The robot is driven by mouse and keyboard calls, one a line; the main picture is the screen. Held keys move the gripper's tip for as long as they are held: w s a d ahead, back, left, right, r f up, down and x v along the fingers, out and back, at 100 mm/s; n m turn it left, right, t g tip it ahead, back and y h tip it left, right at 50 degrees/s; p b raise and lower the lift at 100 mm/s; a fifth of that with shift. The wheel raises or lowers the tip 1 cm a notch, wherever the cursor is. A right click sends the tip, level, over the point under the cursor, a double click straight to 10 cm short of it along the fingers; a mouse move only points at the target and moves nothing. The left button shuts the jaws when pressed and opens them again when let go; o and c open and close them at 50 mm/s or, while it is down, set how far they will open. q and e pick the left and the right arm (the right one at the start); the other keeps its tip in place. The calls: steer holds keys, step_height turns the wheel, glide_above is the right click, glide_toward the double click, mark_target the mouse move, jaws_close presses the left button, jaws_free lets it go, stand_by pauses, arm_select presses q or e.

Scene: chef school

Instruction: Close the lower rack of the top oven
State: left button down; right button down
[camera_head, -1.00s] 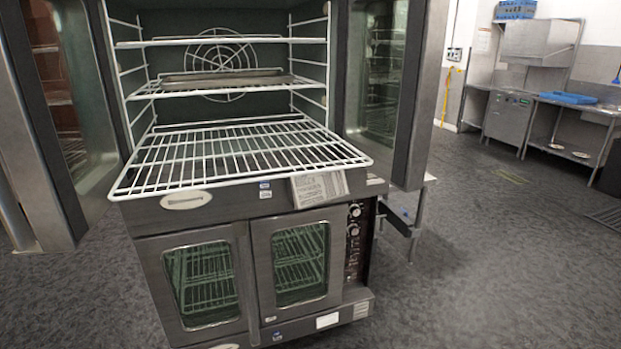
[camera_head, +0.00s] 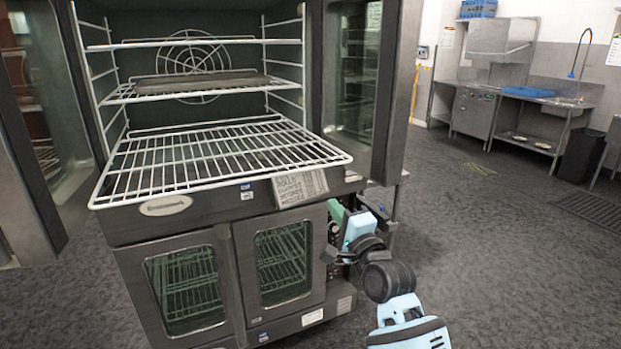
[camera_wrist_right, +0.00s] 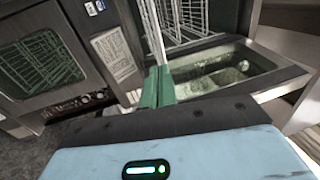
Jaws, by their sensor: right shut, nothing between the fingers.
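The top oven (camera_head: 120,221) stands open at the left of the head view. Its lower rack (camera_head: 185,168), a white wire grid, is pulled out past the front edge. My right gripper (camera_head: 336,214) is right of the oven's front, below and right of the rack's near right corner. Its green fingers also show in the right wrist view (camera_wrist_right: 157,86); they are shut and empty. White wires (camera_wrist_right: 185,15) show beyond the fingers there; I cannot tell whether they touch. My left gripper is not in view.
An upper rack (camera_head: 190,90) holds a dark tray (camera_head: 200,82). The open right door (camera_head: 375,90) stands beside the oven cavity, behind my right gripper. A lower oven (camera_head: 185,285) with closed glass doors is beneath. Open floor (camera_head: 500,270) lies to the right.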

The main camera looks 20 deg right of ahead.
glide_toward(306, 170)
steer(key=w, duration=0.3)
steer(key=w+r, duration=0.1)
steer(key=w, duration=0.1)
steer(key=shift+a, duration=0.1)
steer(key=shift+w+r, duration=0.1)
steer(key=shift+w, duration=0.8)
